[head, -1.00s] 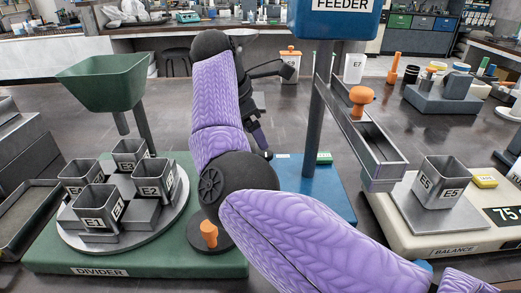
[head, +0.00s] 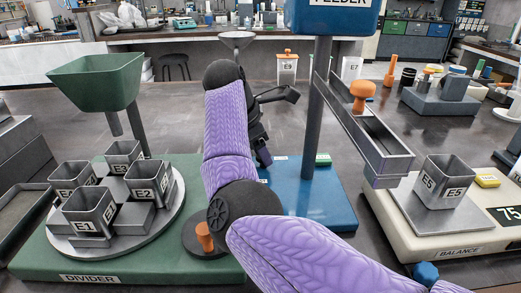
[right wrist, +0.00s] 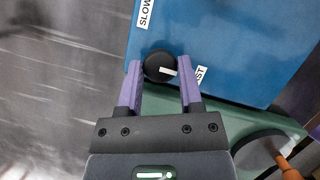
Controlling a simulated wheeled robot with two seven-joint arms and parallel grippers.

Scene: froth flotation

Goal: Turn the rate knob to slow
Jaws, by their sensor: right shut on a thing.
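The rate knob (right wrist: 158,66) is a round black knob with a white pointer mark, at the edge of the blue feeder base (right wrist: 215,45). The mark points right, toward the partly covered FAST label (right wrist: 201,75). The SLOW label (right wrist: 145,13) is at the upper left of the knob. My right gripper (right wrist: 160,72) is shut on the knob, one purple finger on each side. In the head view my right gripper (head: 264,158) reaches down at the left edge of the feeder base (head: 310,200), and the knob is hidden there. My left gripper is not in view.
The green divider (head: 215,268) with several cups stands close left of the feeder; its orange-handled crank (head: 204,237) is beside my arm. The feeder post (head: 318,110) and chute (head: 372,140) stand to the right. The balance (head: 445,238) holds cup E5 (head: 445,185).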

